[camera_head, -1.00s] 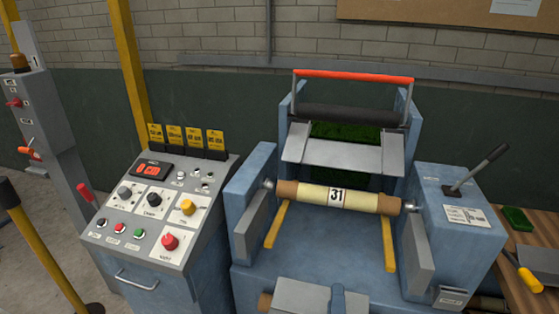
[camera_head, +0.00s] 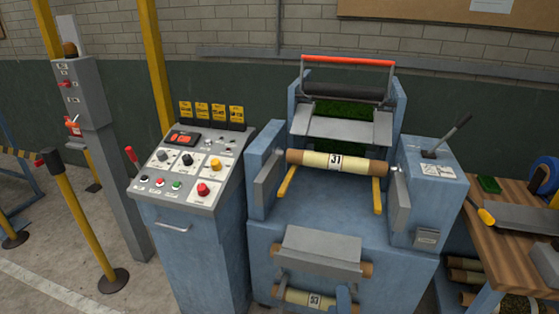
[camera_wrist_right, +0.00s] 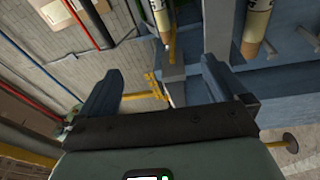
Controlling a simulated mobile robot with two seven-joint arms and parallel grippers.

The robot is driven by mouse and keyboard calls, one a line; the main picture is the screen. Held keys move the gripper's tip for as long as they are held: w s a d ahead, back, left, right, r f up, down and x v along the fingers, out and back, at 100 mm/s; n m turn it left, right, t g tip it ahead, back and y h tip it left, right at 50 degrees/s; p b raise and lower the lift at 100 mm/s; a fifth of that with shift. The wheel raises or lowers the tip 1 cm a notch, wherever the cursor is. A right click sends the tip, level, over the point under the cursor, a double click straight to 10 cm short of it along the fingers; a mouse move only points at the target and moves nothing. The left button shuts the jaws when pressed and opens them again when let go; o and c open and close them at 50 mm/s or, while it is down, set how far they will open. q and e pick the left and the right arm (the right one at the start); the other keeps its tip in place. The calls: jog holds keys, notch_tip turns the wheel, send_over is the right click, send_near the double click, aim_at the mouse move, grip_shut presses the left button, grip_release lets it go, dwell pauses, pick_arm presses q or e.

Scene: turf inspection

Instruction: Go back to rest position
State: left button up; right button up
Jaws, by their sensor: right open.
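My right gripper (camera_wrist_right: 160,66) shows in the right wrist view with its two dark fingers spread apart and nothing between them. Beyond the fingers are blue machine parts and tan rolls (camera_wrist_right: 256,25). I cannot make out either gripper clearly in the head view. My left gripper is in neither view. The blue turf machine (camera_head: 262,235) stands ahead, with a tan roll marked 31 (camera_head: 310,160) lying across it and another roll (camera_head: 310,298) low at its front.
A control console (camera_head: 190,250) with knobs and buttons stands left of the machine. A yellow post (camera_head: 86,225) and a grey pillar (camera_head: 112,165) stand further left, with open floor around them. A wooden table (camera_head: 500,255) with tools is at the right, with rolls beneath it.

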jog(key=s+d+f+m+g+y+p, duration=0.1)
jog(key=s+f+m+g, duration=0.25)
jog(key=f, duration=0.35)
jog(key=s+d+f+m+g+p, duration=0.1)
jog(key=s+d+f+m+g, duration=0.2)
jog(key=f, duration=0.5)
jog(key=s+f+m+g+y+p, duration=0.1)
jog(key=s+f+m+g, duration=0.2)
jog(key=f, duration=0.4)
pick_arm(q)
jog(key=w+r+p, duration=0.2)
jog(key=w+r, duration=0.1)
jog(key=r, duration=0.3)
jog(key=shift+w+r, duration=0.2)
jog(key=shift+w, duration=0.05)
pick_arm(e)
jog(key=s+a+f+m+g+y, duration=0.1)
jog(key=s+a+f+m+g, duration=0.1)
jog(key=s, duration=0.4)
jog(key=s+a+f+m+g+y, duration=0.1)
jog(key=s+a+f+m+g, duration=0.1)
jog(key=s+m+g, duration=0.2)
jog(key=s+a+f+m+g+y, duration=0.1)
jog(key=s+m+g, duration=0.3)
jog(key=s, duration=0.4)
jog(key=shift+a+f+y, duration=0.4)
jog(key=shift+f+y, duration=0.2)
jog(key=shift+f, duration=0.15)
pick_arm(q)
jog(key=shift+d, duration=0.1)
